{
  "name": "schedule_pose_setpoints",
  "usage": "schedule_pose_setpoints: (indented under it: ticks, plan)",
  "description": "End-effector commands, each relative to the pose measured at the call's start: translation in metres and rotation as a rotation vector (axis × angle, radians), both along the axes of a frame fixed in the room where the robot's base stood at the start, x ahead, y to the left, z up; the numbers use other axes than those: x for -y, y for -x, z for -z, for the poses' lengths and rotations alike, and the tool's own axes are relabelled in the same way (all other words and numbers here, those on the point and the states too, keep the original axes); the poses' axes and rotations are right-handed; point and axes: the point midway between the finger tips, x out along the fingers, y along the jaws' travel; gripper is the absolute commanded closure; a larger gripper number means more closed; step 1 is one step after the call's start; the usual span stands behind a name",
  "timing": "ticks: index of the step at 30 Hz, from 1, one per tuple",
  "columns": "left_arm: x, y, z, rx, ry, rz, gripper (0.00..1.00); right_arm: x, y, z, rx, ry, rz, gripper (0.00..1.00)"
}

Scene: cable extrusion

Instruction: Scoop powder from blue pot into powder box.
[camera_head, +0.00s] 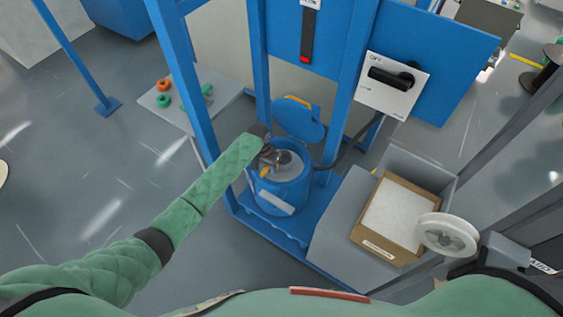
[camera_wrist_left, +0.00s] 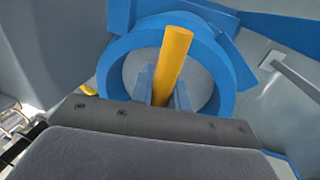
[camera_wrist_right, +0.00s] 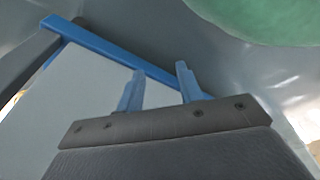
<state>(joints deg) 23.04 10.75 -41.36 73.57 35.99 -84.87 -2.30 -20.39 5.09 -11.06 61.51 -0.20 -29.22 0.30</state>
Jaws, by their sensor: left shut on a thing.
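The blue pot (camera_head: 284,192) stands on a blue frame with its lid (camera_head: 298,122) swung open behind it. Its pale inside shows in the head view. My left gripper (camera_head: 269,153) is over the pot's mouth, shut on the yellow handle (camera_wrist_left: 172,62) of a scoop. A shiny part, perhaps the scoop's bowl, shows at the mouth; whether it holds powder I cannot tell. In the left wrist view the handle stands before the pot's blue rim (camera_wrist_left: 232,62). The powder box (camera_head: 376,251), brown with white contents, sits to the right. My right gripper (camera_wrist_right: 159,72) is open and empty.
Blue posts (camera_head: 194,85) rise left of and behind the pot. A grey control box (camera_head: 393,84) with a black switch is behind right. A white spool (camera_head: 447,235) stands beside the powder box. Orange and green rings (camera_head: 163,100) lie on a plate at left.

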Motion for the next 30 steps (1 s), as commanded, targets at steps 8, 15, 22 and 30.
schedule_pose_setpoints:
  ticks: [8,15,22,30]
  plan:
    - [0.0,0.0,0.003,0.001,0.001,0.0,1.0,-0.001,-0.015,-0.002,0.014,-0.001,0.0,0.64]
    - [0.0,0.0,0.003,0.001,0.001,0.0,1.0,0.003,-0.013,-0.002,0.012,0.003,-0.001,0.64]
    - [0.0,0.0,0.007,0.001,0.0,-0.001,1.0,0.006,0.004,0.002,-0.004,0.006,-0.002,0.64]
    - [0.0,0.0,0.015,0.001,0.0,-0.001,1.0,0.005,0.007,0.005,-0.007,0.005,-0.001,0.64]
